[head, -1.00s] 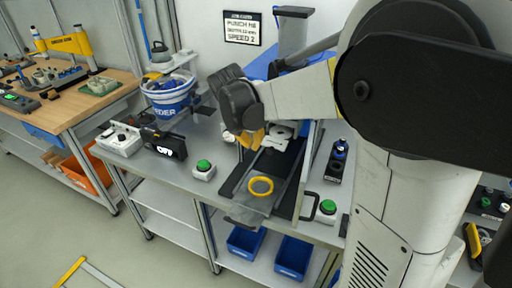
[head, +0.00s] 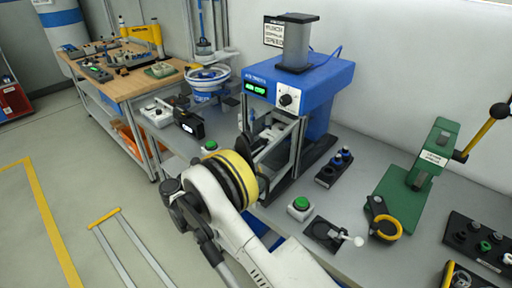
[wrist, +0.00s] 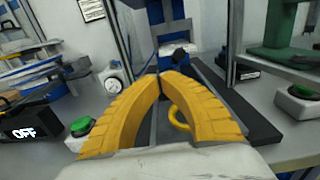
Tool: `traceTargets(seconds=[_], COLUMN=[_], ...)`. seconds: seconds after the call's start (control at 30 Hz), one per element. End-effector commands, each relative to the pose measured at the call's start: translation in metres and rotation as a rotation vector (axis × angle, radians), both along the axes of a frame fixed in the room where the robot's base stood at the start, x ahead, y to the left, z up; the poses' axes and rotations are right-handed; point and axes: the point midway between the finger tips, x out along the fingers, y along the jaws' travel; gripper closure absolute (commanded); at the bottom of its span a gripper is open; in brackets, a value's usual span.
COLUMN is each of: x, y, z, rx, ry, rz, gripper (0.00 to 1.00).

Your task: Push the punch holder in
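The blue punch press (head: 312,92) stands on the grey bench, with a lit green display and an open metal frame below. In the wrist view, a dark slide (wrist: 238,112) runs into the press. A pale metal piece with a black knob (wrist: 180,54), probably the punch holder, sits at its far end. A yellow ring (wrist: 178,118) shows on the slide through the gap between my fingers. My gripper (wrist: 163,76) has its curved yellow fingertips together, in line with the knob; contact cannot be told. The head view hides the fingers behind my arm.
Green buttons stand left (head: 209,147) and right (head: 300,206) of the press. A black box reading OFF (wrist: 32,122) and a blue feeder bowl (head: 207,80) lie left. A green lever press (head: 418,178) stands right. The frame posts flank the slide closely.

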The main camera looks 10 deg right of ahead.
Motion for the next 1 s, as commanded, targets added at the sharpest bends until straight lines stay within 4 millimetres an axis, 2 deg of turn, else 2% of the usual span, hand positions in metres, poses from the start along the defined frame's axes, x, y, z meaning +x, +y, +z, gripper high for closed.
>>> traceTargets(seconds=[0.6,0.8,1.0], x=[0.067,0.077,0.080], y=[-0.095,-0.108,-0.111], z=[-0.002,-0.001,0.000], rx=[0.001,0.001,0.001], ry=[0.003,0.004,0.004], rz=[-0.004,-0.002,-0.002], gripper=[1.00,1.00,1.00])
